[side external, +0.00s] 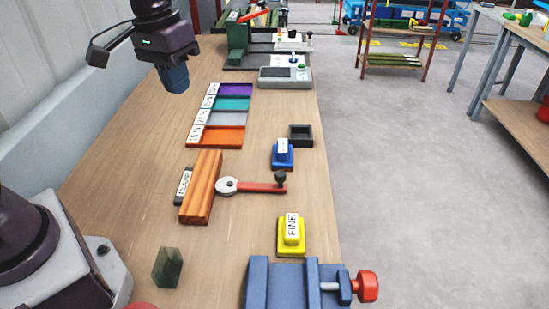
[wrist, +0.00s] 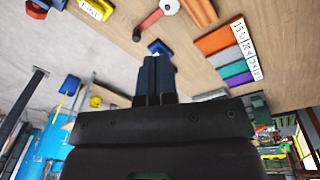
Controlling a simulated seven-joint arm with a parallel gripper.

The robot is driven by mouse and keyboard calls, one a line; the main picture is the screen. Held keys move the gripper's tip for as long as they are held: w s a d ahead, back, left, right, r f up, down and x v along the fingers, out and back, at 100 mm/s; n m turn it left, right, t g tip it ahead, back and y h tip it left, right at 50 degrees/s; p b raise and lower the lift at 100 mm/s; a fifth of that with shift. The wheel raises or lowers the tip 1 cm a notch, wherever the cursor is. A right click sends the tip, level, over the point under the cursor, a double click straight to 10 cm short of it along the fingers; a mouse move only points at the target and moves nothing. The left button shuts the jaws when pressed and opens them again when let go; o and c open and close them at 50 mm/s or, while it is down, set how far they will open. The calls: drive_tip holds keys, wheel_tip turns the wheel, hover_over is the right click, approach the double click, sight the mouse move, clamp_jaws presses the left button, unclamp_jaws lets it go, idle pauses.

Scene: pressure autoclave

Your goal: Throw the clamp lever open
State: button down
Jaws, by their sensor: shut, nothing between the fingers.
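The clamp lever (side external: 262,187) is a red bar lying across the table to the right of an orange-brown wooden block (side external: 201,188). Its round grey pivot (side external: 227,186) is beside the block, and a black knob (side external: 281,179) stands at its right end. A label reading CLAMP (side external: 184,183) is on the block's left side. My gripper (side external: 175,86) is shut and empty, above the table's far left part and well apart from the lever. In the wrist view, the shut fingers (wrist: 155,76) stand below the red lever (wrist: 151,20) and its black knob (wrist: 137,34).
A blue labelled block (side external: 282,154) and a black open box (side external: 301,135) are behind the lever. A yellow block marked FINE (side external: 291,232) and a blue vise (side external: 290,285) are in front. Coloured labelled strips (side external: 231,104) lie behind the wooden block. A dark green block (side external: 167,267) stands front left.

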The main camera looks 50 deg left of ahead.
drive_tip(key=w+a+f+n+g+h, duration=0.1)
drive_tip(key=w+f+n, duration=0.4)
drive_tip(key=w, duration=0.5)
drive_tip(key=w+a+f+n+g+h, duration=0.1)
drive_tip(key=w+f+n+h, duration=0.1)
drive_tip(key=w+f+n, duration=0.4)
drive_tip(key=w+f, duration=0.3)
drive_tip(key=w, duration=0.1)
drive_tip(key=shift+f, duration=0.35)
drive_tip(key=shift+f, duration=0.1)
drive_tip(key=x, duration=1)
drive_tip(key=shift+s+d, duration=0.2)
drive_tip(key=shift+d, duration=0.05)
drive_tip(key=shift+s+d, duration=0.2)
drive_tip(key=shift+d, duration=0.4)
drive_tip(key=shift+s+d, duration=0.15)
drive_tip(key=shift+d, duration=0.45)
drive_tip(key=shift+s+d, duration=0.2)
drive_tip(key=shift+d, duration=0.3)
